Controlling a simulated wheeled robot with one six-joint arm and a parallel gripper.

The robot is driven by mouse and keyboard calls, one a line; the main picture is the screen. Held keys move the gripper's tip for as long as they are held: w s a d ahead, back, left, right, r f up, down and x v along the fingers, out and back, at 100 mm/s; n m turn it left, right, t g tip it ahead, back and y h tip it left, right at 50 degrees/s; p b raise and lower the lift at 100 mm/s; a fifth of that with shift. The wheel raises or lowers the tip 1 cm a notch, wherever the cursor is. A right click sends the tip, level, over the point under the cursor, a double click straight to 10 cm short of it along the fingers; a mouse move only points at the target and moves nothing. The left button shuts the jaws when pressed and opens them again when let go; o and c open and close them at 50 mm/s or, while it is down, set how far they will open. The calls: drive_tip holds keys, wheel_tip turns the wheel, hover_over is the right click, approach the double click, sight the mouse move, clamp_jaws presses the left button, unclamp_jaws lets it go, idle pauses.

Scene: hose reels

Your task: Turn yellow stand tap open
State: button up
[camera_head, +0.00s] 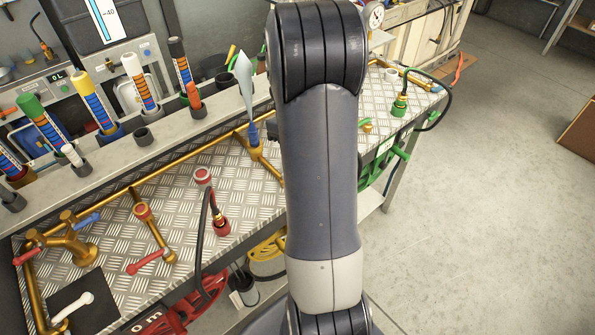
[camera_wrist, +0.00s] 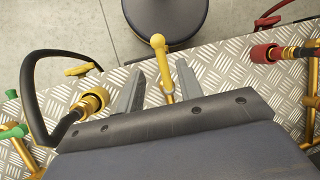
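The yellow tap lever (camera_wrist: 158,45) shows in the wrist view, with a rounded knob end and a shaft running down toward my gripper. My gripper (camera_wrist: 160,66) has its two grey fingers spread, one on each side of the shaft. Gaps seem to show between shaft and fingers; contact cannot be made out. The base of the tap is hidden behind my gripper body. In the head view my arm covers the yellow tap and the gripper.
In the wrist view, a yellow hose connector (camera_wrist: 90,102) with a black hose is at left and a red connector (camera_wrist: 265,53) at right. In the head view, red taps (camera_head: 147,262), a red reel (camera_head: 170,322) and a green reel (camera_head: 385,168) line the bench. Open floor (camera_head: 480,220) lies right.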

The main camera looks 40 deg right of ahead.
drive_tip(key=a+v, duration=0.1)
drive_tip(key=v, duration=0.5)
drive_tip(key=shift+d, duration=0.5)
drive_tip(key=shift+f, duration=0.1)
drive_tip(key=x, duration=1)
drive_tip(key=shift+s+a+f, duration=0.1)
drive_tip(key=shift+s+f, duration=0.05)
drive_tip(key=shift+f, duration=0.15)
